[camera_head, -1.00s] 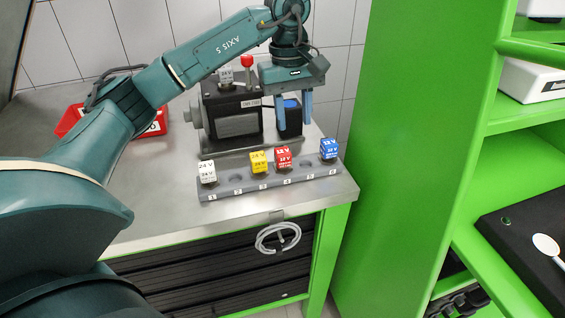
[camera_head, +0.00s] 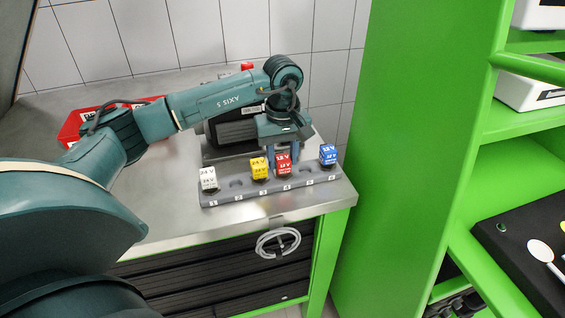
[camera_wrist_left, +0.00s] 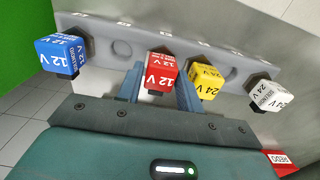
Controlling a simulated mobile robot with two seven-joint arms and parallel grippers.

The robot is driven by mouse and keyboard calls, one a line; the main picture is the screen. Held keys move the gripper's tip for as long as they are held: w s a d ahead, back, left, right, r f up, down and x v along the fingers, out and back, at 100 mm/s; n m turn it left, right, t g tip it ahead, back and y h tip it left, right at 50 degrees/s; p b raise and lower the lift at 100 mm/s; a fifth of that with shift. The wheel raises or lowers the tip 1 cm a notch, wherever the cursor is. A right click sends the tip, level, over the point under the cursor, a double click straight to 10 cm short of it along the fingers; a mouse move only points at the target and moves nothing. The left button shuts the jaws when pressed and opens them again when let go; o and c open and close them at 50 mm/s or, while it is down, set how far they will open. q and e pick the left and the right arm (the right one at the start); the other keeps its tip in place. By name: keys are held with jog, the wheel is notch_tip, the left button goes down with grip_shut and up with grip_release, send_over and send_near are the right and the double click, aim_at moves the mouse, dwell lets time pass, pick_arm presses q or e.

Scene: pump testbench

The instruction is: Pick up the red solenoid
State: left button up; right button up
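The red solenoid (camera_head: 283,164), a cube marked 12 V, stands in the grey numbered rack (camera_head: 222,200) between the yellow solenoid (camera_head: 259,168) and the blue solenoid (camera_head: 328,155). My left gripper (camera_head: 283,155) is low at the rack, its blue fingers just behind and beside the red cube. In the left wrist view the red solenoid (camera_wrist_left: 161,70) shows between the two open fingers (camera_wrist_left: 160,80), with a small gap at the left finger. Contact on the right side cannot be told. My right gripper is not in view.
A white solenoid (camera_head: 209,179) stands at the rack's left end. The yellow solenoid (camera_wrist_left: 206,80) is close beside my right-hand finger in the wrist view. The pump unit (camera_head: 232,130) is behind the rack, and a red bin (camera_head: 72,128) is at the back left.

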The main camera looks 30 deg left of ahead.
aim_at(282, 157)
pick_arm(q)
jog(key=shift+f, duration=0.6)
jog(key=c, duration=0.5)
jog(key=shift+r, duration=0.1)
notch_tip(282, 157, up, 10)
jog(key=shift+f+b, duration=0.1)
jog(key=shift+b, duration=0.55)
